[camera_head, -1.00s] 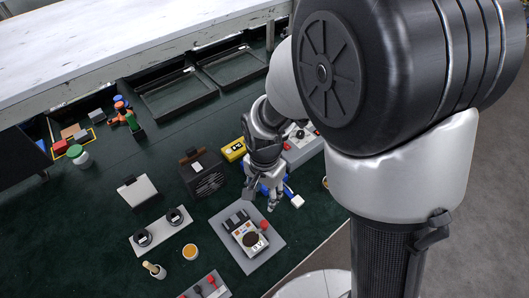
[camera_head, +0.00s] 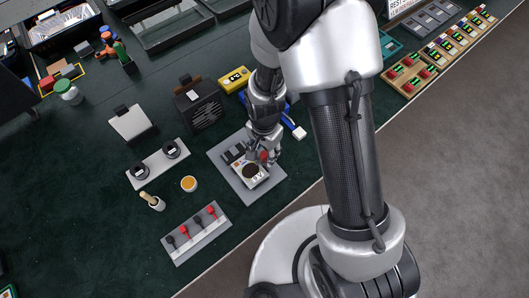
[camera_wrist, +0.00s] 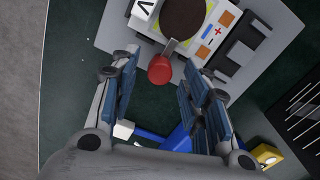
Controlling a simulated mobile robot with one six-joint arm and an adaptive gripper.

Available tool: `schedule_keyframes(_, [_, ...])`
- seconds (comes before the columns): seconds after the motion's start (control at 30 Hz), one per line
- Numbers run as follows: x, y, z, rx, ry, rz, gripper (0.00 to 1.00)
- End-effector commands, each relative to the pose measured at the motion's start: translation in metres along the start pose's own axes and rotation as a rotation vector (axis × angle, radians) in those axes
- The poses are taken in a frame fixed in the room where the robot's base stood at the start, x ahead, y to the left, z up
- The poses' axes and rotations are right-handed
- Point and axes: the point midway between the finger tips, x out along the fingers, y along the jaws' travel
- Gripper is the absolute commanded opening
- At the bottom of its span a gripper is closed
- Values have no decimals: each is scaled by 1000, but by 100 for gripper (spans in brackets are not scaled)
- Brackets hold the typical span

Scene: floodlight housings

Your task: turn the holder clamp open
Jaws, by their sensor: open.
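The holder is a grey plate (camera_head: 265,191) carrying a white and orange device with a dark round disc (camera_head: 250,172). The holder clamp shows as a lever with a red knob (camera_wrist: 160,69) in the wrist view, its short metal stem running to the disc. In the head view the red knob (camera_head: 264,156) is partly covered by my fingers. My gripper (camera_head: 261,153) is above the plate's far right part. In the wrist view my gripper (camera_wrist: 162,78) is open, with one blue-padded finger on each side of the knob; I see no clear contact.
A blue object with a white end (camera_head: 299,132) lies close to the right of my gripper. A black box (camera_head: 200,108) and a yellow meter (camera_head: 234,80) stand behind. A panel with red and black levers (camera_head: 197,234) is in front.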

Motion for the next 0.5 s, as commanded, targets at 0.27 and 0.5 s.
schedule_keyframes(0.27, [4, 0, 0, 0, 0, 0, 42])
schedule_keyframes(0.5, [4, 0, 0, 0, 0, 0, 32])
